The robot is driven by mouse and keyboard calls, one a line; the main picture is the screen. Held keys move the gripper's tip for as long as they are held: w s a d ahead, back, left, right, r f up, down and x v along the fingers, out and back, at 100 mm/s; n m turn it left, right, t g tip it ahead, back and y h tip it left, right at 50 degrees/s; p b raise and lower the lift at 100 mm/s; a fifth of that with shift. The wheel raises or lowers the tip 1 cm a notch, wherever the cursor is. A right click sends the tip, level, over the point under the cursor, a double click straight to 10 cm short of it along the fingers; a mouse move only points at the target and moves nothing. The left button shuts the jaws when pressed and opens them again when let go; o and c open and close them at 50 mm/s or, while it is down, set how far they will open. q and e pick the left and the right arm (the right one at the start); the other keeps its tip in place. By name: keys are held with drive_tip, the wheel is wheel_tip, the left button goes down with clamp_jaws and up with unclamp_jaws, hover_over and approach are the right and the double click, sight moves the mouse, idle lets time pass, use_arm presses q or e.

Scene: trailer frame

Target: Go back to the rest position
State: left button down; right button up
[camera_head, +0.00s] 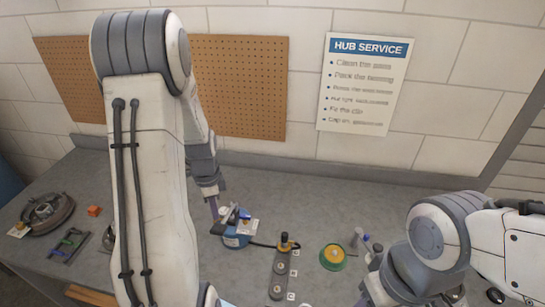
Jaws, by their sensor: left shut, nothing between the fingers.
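My left arm reaches in from the left and rises high across the view. Its gripper (214,208) points down over the grey workbench (330,195), shut and empty. It is just to the upper left of a blue container (237,236) with a white label; I cannot tell whether they touch. My right arm comes in from the right, low over the bench's front right. Its wrist shows, but its fingers are too unclear to read.
A dark strip with posts (280,270) stands mid-bench beside a green and yellow round item (333,257). At the left lie a dark round part (47,214), an orange block (94,210) and a dark tray (70,245). A pegboard (240,85) and a sign (362,85) are behind.

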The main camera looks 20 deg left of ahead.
use_arm(q)
drive_tip(key=d+r+b, duration=0.1)
drive_tip(key=d+b, duration=0.5)
drive_tip(key=d, duration=1.1)
drive_tip(key=s+d+n+h+b, duration=0.1)
drive_tip(key=s+d+b, duration=0.6)
drive_tip(key=s+d, duration=0.7)
drive_tip(key=shift+s+f+n, duration=0.35)
drive_tip(key=shift+s+n, duration=0.15)
drive_tip(key=shift+s, duration=0.65)
